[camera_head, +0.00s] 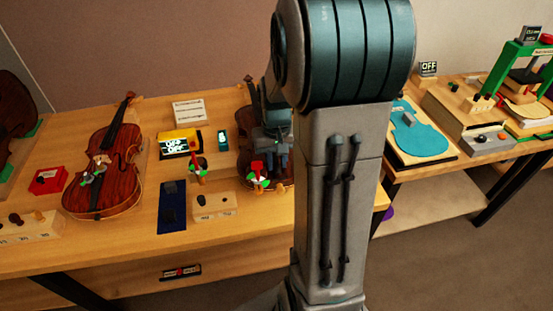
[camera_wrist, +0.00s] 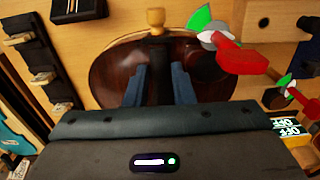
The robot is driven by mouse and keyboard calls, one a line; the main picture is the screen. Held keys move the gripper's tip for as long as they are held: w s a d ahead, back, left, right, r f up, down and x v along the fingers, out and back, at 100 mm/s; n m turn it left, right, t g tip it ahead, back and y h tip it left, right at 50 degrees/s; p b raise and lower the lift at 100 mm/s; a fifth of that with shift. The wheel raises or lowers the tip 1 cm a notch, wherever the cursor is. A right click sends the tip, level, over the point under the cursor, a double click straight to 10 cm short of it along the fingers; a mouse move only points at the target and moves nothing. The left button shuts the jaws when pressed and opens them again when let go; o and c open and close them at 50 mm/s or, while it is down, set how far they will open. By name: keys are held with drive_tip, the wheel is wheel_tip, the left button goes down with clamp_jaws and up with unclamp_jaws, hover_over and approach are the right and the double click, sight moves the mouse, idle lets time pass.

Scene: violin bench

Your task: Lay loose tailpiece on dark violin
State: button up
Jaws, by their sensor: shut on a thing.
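The dark violin (camera_head: 245,155) lies on the bench, partly hidden behind my arm. In the wrist view its dark brown body (camera_wrist: 110,72) spreads below my fingers. My gripper (camera_head: 272,150) is over this violin, pointing down; its two blue-grey fingers show in the wrist view (camera_wrist: 160,80). The fingers are shut on a narrow dark piece (camera_wrist: 158,88), which looks like the tailpiece. Most of it is hidden by the fingers and the gripper body. I cannot tell whether it touches the violin.
A red clamp with a green and white end (camera_wrist: 240,58) stands close beside the violin's edge. A reddish violin (camera_head: 105,165) lies to the left. Between the violins are a yellow box (camera_head: 180,140), a blue mat (camera_head: 172,205) and a wooden block (camera_head: 214,206).

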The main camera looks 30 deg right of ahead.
sight(277, 164)
drive_tip(key=shift+f, duration=0.2)
drive_tip(key=o, duration=1)
drive_tip(key=shift+d, duration=0.1)
drive_tip(key=shift+o, duration=0.2)
drive_tip(key=shift+r, duration=0.1)
drive_tip(key=shift+r, duration=0.15)
wheel_tip(277, 164, up, 14)
drive_tip(key=shift+f+b, duration=0.25)
drive_tip(key=shift+b, duration=0.15)
